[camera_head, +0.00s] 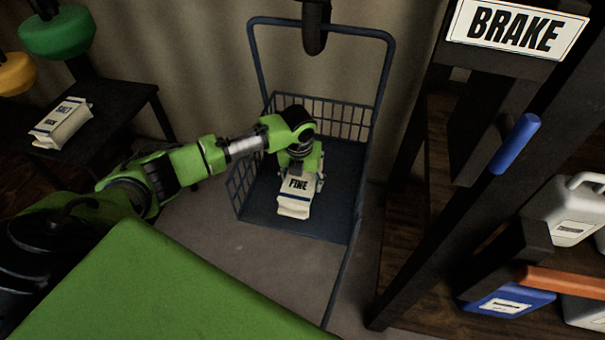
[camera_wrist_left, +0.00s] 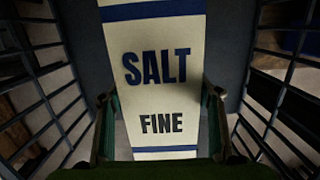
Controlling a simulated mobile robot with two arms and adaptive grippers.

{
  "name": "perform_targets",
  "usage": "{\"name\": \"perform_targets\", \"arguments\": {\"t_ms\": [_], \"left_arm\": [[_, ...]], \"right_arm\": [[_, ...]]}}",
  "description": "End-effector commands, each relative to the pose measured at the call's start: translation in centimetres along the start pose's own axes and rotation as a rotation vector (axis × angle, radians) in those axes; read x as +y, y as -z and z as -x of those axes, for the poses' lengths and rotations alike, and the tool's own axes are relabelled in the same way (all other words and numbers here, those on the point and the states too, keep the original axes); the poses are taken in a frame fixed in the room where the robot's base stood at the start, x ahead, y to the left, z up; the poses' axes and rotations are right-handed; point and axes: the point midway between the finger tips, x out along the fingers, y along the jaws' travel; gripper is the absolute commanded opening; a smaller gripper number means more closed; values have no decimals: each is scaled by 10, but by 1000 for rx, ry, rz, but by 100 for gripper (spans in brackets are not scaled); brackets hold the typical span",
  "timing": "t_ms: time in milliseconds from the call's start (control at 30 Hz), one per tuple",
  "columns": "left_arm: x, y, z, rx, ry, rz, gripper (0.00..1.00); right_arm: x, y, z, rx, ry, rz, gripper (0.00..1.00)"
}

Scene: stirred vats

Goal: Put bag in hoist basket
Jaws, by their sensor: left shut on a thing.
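A white bag (camera_head: 296,203) with the word FINE is inside the blue hoist basket (camera_head: 341,232), above or on its floor; I cannot tell whether it touches. My left gripper (camera_head: 301,178) is shut on this bag from above. In the left wrist view the bag (camera_wrist_left: 155,95) reads SALT FINE with blue bands, and the left gripper's fingers (camera_wrist_left: 160,125) are at its two sides. The basket's wire sides (camera_wrist_left: 285,75) show left and right of it. My right gripper is not in view.
A second white salt bag (camera_head: 61,122) lies on a dark table (camera_head: 110,105) at the left. A hook (camera_head: 314,38) hangs at the basket's handle. A rack with a BRAKE sign (camera_head: 515,30), a blue lever (camera_head: 515,143) and jugs (camera_head: 568,208) stands close at the right.

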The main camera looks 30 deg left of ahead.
Motion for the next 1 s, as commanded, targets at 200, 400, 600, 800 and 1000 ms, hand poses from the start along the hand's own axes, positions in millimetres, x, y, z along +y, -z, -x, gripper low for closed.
{"name": "perform_targets", "arguments": {"t_ms": [200, 400, 600, 800, 1000], "left_arm": [[0, 0, -12, -5, 1, 1, 4], [0, 3, -36, -5, 2, 2, 4], [0, 3, -37, -8, 2, 1, 4], [0, 6, -41, -2, 0, 1, 64], [0, 6, -41, -2, 0, 1, 75]], "right_arm": [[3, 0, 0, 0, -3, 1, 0], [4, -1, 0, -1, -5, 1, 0], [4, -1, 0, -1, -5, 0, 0], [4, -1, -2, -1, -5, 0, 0], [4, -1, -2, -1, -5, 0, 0]]}}
